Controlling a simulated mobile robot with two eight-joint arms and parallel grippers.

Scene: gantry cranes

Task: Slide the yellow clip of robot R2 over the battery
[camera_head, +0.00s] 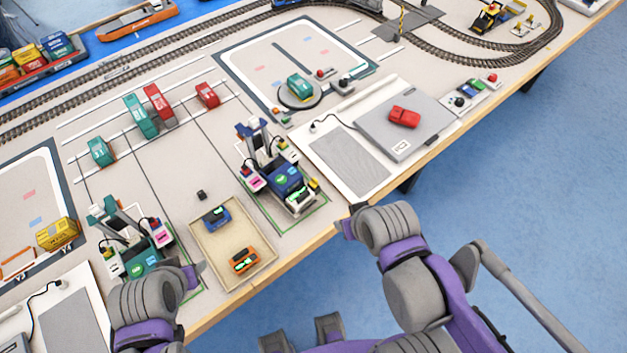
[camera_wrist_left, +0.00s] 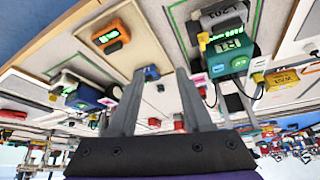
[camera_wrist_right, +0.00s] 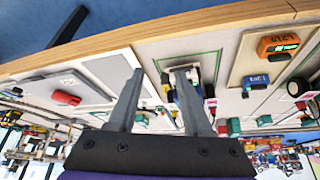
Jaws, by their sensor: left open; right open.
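The blue gantry robot (camera_head: 275,165) stands right of the tray; I take it to be R2, but its label is too small to read. Its low blue body (camera_head: 288,180) carries a green-lit part near the front, perhaps the battery (camera_head: 298,199). A small yellow piece (camera_head: 314,184) shows at its right side, perhaps the clip. My right gripper (camera_wrist_right: 158,85) is open and empty; in the head view it is in front of the table edge, right of this robot. My left gripper (camera_wrist_left: 160,92) is open and empty, near the teal gantry robot (camera_head: 130,238).
A shallow tray (camera_head: 205,262) holds a blue unit (camera_head: 216,217) and an orange unit (camera_head: 244,260). A grey panel (camera_head: 405,125) with a red block (camera_head: 404,117) lies to the right. Several teal and red containers stand behind. The table edge (camera_head: 270,272) runs close to both grippers.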

